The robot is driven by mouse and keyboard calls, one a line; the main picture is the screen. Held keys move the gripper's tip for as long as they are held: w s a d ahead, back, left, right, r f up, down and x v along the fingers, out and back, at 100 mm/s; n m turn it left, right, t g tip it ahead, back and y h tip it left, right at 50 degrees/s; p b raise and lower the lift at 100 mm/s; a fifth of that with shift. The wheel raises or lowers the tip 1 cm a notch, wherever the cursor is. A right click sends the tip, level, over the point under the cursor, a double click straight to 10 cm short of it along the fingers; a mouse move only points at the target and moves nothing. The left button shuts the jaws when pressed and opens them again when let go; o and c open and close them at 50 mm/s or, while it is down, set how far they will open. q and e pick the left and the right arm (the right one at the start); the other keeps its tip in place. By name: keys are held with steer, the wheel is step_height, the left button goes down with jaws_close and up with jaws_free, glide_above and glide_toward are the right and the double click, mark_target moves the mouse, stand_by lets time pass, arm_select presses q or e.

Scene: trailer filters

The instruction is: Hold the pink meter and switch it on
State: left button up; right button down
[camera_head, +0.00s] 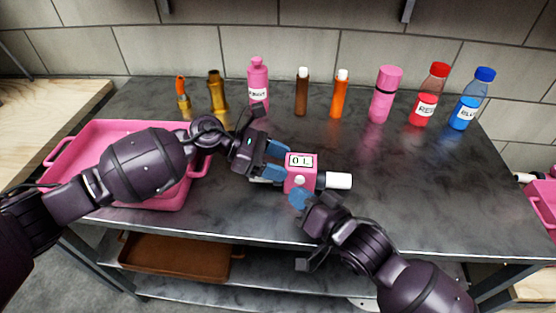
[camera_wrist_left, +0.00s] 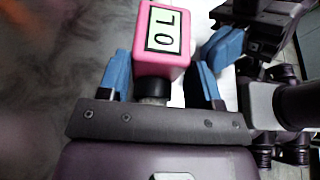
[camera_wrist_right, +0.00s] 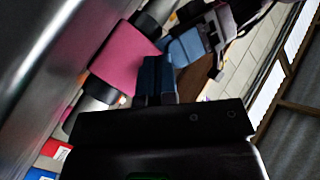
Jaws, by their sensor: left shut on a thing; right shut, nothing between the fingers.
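The pink meter (camera_head: 301,186) is a small box with a display reading "0 L", a pale round button on its front and a white-tipped cylinder (camera_head: 338,181) on its right side. My left gripper (camera_head: 273,162) is shut on the meter from its left; in the left wrist view the meter (camera_wrist_left: 184,58) sits between the blue fingers (camera_wrist_left: 162,82). My right gripper (camera_head: 300,199) is shut and empty just below the button, very close to the meter's front. In the right wrist view the shut fingers (camera_wrist_right: 154,78) are beside the meter (camera_wrist_right: 122,58); whether they touch is unclear.
A row of bottles stands along the back of the dark table (camera_head: 400,185), including a pink bottle (camera_head: 258,82), a red one (camera_head: 428,95) and a blue one (camera_head: 471,100). A pink tray (camera_head: 110,130) lies at left under my left arm.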

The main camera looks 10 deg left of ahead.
steer(key=shift+s, duration=3.05)
arm_select(q)
steer(key=o, duration=1.1)
steer(key=shift+o, duration=0.2)
